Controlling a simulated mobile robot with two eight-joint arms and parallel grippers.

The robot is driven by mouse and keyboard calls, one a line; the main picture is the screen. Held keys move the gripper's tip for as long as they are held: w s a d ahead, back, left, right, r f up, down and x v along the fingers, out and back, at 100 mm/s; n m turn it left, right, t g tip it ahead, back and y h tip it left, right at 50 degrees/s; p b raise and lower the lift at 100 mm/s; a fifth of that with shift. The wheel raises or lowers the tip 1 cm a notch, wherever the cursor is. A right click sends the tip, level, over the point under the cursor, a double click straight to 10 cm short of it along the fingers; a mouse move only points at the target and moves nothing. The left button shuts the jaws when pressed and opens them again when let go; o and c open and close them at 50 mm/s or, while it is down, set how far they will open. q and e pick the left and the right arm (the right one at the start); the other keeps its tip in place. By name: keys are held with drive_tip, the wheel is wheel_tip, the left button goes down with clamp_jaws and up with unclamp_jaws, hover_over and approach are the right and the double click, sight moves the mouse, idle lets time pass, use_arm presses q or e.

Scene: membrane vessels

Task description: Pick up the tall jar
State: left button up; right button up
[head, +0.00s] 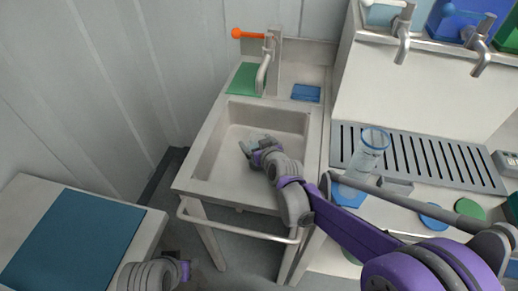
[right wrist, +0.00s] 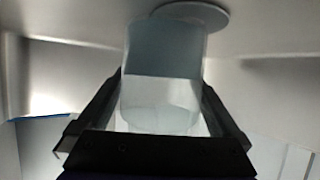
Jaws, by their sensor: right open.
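A tall clear jar (head: 368,152) with a blue rim stands upright on the right counter, at the front edge of the slotted drain. My right gripper (head: 250,147) reaches down into the sink, left of and apart from that jar. In the right wrist view my right gripper (right wrist: 160,115) is open, with a pale translucent vessel (right wrist: 163,75) between or just beyond its fingers; I cannot tell whether they touch it. In the head view that vessel cannot be made out clearly at the gripper. Part of my left arm's end (head: 160,274) shows at the bottom left; its fingers are not clear.
The steel sink (head: 215,150) has walls around my right gripper and a tap (head: 264,72) behind it. A front rail (head: 240,231) runs along it. The slotted drain (head: 430,158) and blue mats (head: 348,194) lie right. The left table's teal mat (head: 75,240) is clear.

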drive_tip(key=shift+w, duration=0.1)
drive_tip(key=c, duration=1.5)
drive_tip(key=shift+o, duration=0.2)
wheel_tip(320, 180, up, 10)
drive_tip(key=shift+p, duration=1.25)
